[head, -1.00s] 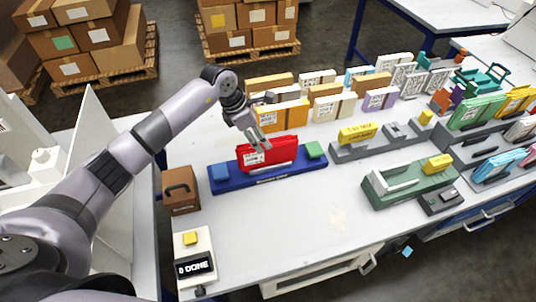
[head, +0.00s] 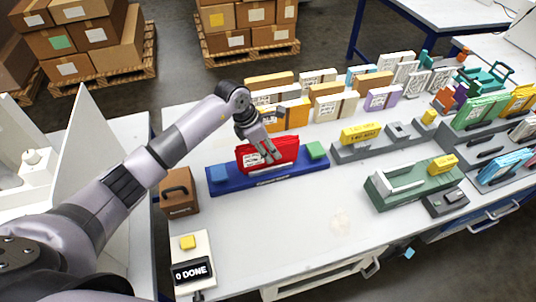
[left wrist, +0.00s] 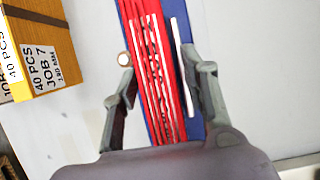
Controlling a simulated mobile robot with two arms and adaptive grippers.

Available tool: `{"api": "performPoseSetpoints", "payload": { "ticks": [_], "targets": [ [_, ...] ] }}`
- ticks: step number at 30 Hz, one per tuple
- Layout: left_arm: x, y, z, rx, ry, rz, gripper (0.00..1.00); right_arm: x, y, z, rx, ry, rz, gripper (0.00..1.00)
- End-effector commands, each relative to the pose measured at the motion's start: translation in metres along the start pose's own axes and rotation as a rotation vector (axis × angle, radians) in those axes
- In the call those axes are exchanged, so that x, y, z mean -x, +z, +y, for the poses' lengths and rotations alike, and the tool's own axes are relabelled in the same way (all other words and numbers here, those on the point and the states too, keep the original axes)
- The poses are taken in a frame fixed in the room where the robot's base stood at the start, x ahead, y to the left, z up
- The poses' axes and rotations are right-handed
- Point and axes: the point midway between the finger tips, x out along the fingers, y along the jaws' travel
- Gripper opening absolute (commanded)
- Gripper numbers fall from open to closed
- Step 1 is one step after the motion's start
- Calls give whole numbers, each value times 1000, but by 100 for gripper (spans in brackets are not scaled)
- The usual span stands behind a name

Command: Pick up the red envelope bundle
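The red envelope bundle (head: 287,151) stands upright in a long blue holder (head: 295,175) on the white table. In the left wrist view the bundle (left wrist: 150,60) shows as several red and white edges running through the middle. My left gripper (head: 266,154) is at the bundle from above. Its two fingers are spread, one on each side of the bundle, with a visible gap at least on the right side. The fingers hide part of the bundle's front in the head view. My right gripper is not in view.
Orange and white packages (head: 292,113) stand close behind. A brown box (head: 180,192) is at left, a DONE panel (head: 193,270) in front. The front middle of the table is clear.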

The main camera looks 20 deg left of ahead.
Motion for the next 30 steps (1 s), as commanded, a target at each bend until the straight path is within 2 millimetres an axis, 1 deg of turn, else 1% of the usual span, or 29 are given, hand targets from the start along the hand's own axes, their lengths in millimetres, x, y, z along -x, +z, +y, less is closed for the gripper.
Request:
{"api": "performPoseSetpoints", "payload": {
  "ticks": [2, 17, 26, 30],
  "targets": [
    [0, 0, 0, 0, 0, 0, 33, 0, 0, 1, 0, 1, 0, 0],
    [0, 0, 0, 0, 1, 0, 0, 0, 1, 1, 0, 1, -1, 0],
    [1, 1, 0, 0, 1, -2, 0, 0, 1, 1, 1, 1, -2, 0],
    [4, 2, 1, -1, 2, -2, 0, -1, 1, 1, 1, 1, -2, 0]
  ]
}}
